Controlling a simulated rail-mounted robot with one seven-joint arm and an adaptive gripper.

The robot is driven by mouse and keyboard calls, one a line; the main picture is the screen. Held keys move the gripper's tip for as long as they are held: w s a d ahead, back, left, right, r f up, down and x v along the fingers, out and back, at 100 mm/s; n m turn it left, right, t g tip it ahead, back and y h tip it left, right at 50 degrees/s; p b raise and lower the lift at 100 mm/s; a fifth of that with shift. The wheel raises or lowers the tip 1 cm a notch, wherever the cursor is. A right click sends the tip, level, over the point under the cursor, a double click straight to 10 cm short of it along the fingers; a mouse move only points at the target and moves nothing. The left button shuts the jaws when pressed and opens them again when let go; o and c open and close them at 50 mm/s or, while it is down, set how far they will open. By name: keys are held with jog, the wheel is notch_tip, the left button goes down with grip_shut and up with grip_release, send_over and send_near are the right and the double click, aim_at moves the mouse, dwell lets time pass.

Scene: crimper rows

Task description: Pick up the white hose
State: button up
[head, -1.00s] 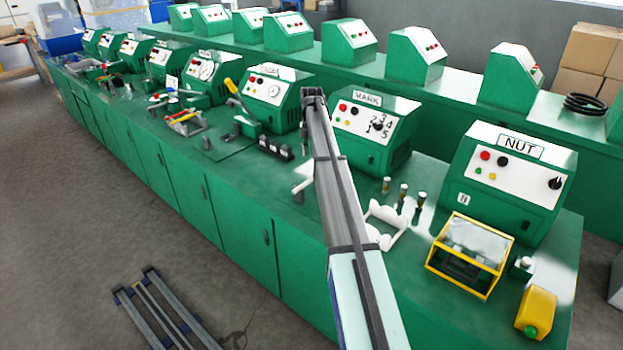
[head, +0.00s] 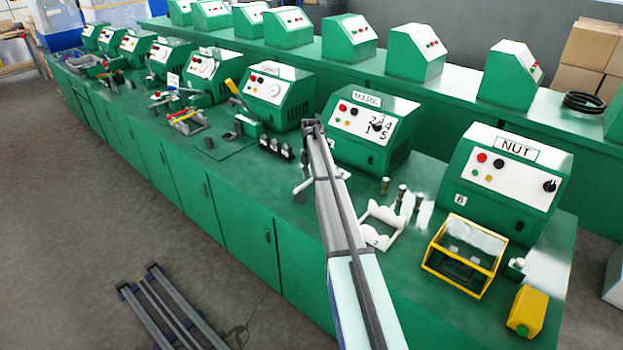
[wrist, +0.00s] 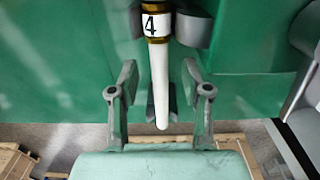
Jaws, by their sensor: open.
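The white hose (wrist: 160,85) hangs lengthwise in the middle of the wrist view. It has a brass-coloured collar and a label reading 4 at its upper end in the picture, and a rounded free end lower down. My gripper (wrist: 160,70) is open, with one finger on each side of the hose and a visible gap on both sides. A grey clamp-like part sits around the collar. In the head view my arm covers much of the area by the bench's front edge, and I cannot clearly make out the hose or the gripper there.
The green bench (head: 250,215) carries a row of machines, including one marked MARK (head: 372,135) and one marked NUT (head: 510,185). A white cradle (head: 385,228), a yellow-framed box (head: 465,255) and a yellow block (head: 527,311) stand right of my arm. A dark rail frame (head: 175,310) lies on the floor.

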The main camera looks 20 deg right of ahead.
jog(key=shift+f, duration=0.1)
grip_shut()
dwell(0.3)
